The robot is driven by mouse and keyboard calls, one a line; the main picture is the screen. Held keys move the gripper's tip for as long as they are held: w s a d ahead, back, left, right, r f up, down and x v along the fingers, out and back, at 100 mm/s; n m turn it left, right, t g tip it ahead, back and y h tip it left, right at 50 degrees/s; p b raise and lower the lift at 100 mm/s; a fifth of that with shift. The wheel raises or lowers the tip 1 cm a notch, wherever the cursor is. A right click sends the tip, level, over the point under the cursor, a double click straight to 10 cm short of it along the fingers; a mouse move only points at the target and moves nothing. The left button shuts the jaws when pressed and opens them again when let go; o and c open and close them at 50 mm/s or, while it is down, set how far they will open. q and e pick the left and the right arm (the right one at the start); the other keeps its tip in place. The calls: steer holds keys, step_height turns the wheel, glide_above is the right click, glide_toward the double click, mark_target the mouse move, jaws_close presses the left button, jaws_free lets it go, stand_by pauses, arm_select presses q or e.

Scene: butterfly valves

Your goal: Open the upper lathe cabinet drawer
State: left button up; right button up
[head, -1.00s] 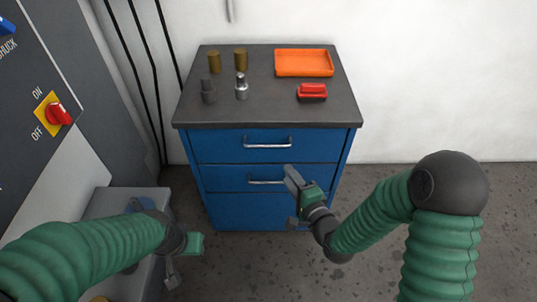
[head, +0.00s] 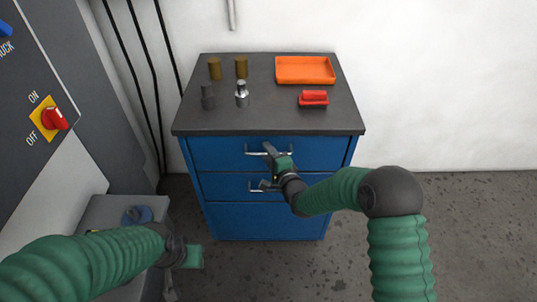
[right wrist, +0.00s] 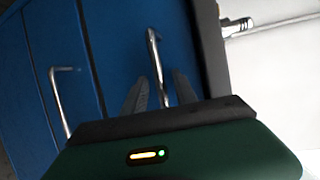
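The blue cabinet's upper drawer (head: 220,153) is closed, its front flush under the dark top. Its silver bar handle (head: 251,153) is partly covered by my right gripper (head: 267,168). The gripper is open, one finger over the handle and the other lower, near the second drawer's handle (head: 256,189). In the right wrist view the upper handle (right wrist: 154,58) runs down between the two spread fingers (right wrist: 160,93); I cannot tell whether they touch it. My left gripper (head: 186,258) is low at the left, away from the cabinet; its fingers are unclear.
On the cabinet top (head: 275,118) stand an orange tray (head: 305,70), a red block-like item (head: 313,98) and several small cylinders. A grey machine with a red switch (head: 54,119) is at the left. Floor at the right is clear.

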jaws_close()
steer(key=shift+s+f, duration=0.1)
steer(key=shift+f, duration=0.05)
stand_by(1.2)
